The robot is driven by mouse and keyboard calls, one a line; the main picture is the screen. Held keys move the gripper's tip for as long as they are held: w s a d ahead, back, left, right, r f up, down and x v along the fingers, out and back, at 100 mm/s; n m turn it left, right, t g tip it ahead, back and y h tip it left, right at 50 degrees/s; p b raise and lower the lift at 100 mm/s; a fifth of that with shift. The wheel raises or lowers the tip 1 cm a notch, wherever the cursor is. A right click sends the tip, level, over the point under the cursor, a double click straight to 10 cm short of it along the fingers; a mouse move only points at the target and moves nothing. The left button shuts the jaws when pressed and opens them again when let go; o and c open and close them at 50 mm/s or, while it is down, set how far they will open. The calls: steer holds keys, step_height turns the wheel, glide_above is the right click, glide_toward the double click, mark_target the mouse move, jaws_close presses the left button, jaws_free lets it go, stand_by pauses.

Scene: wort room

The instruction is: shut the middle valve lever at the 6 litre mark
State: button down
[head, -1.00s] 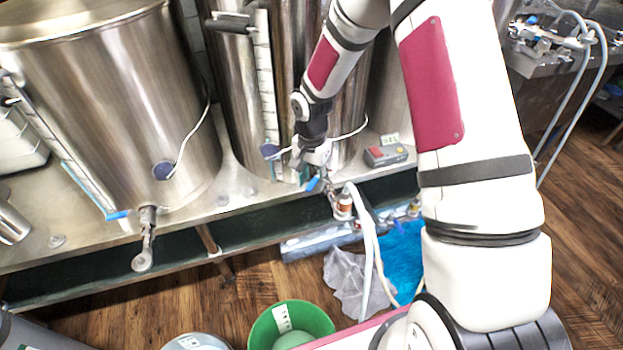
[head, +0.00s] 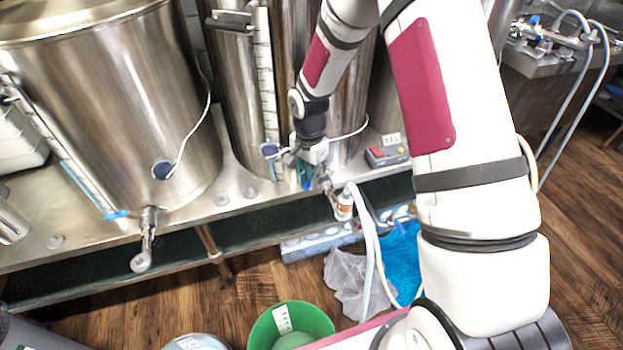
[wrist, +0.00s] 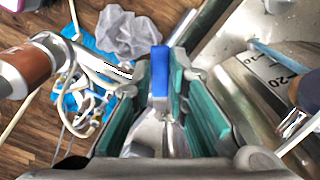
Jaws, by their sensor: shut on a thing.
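The middle steel vessel (head: 237,110) stands on the bench with a sight gauge (head: 266,75) on its front; the liquid level cannot be read. Its valve lever is blue (wrist: 160,72) and stands upright between the green finger pads in the wrist view. My gripper (wrist: 160,90) is shut on this lever. In the head view my gripper (head: 310,172) is at the vessel's outlet and partly hides the valve. A grey and red box with a display (head: 390,139) sits right of the valve; its digits are too small to read surely.
White hoses (head: 368,245) hang below the middle outlet. A green bucket (head: 318,318) stands on the floor.

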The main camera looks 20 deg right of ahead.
steer(key=shift+w+a+m+b, duration=0.2)
steer(key=shift+w+m, duration=0.45)
steer(key=shift+m, duration=0.45)
steer(key=shift+w+a+m+b, duration=0.15)
steer(key=shift+w+m, duration=0.45)
steer(key=shift+m, duration=0.5)
steer(key=shift+w+a+m+b, duration=0.1)
steer(key=shift+w+a+m, duration=0.1)
steer(key=shift+w+m, duration=0.7)
steer(key=shift+s+m, duration=0.2)
steer(key=shift+m, duration=0.1)
steer(key=c, duration=1.6)
jaws_free()
steer(key=shift+o, duration=0.2)
step_height(320, 180, up, 12)
